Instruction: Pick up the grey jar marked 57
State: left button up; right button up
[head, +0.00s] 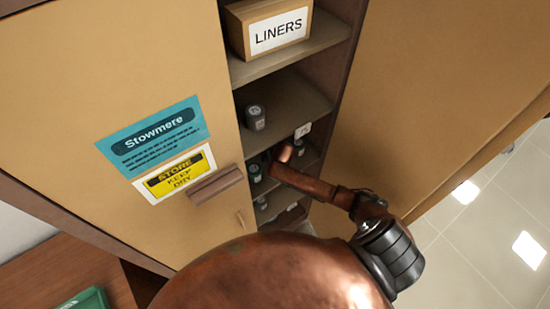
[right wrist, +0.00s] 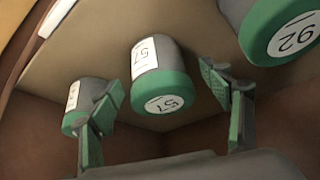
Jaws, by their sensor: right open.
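The grey jar marked 57 (right wrist: 150,55) has a green lid and white labels; it shows in the middle of the right wrist view, which looks upside down. My right gripper (right wrist: 163,90) is open, with one finger on each side of this jar in the picture. I see no contact with it. A similar jar (right wrist: 84,92) is partly behind the left finger, its number unclear. A jar marked 92 (right wrist: 283,30) is at the upper right. In the head view my right arm reaches into the cupboard; the jar marked 57 cannot be made out there. My left gripper is not in view.
The cupboard has an open bay of shelves (head: 290,92) between tan doors. A LINERS box (head: 240,35) is on an upper shelf. A grey jar (head: 255,118) stands on the shelf below. Shelf edges and side walls lie close around my right arm.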

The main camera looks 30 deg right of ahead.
jog(key=f, duration=0.2)
jog(key=shift+w+d+f, duration=0.1)
jog(key=shift+w+f, duration=0.2)
jog(key=shift+w, duration=0.05)
jog(key=shift+c, duration=0.4)
jog(key=c, duration=1.4)
jog(key=shift+r, duration=0.1)
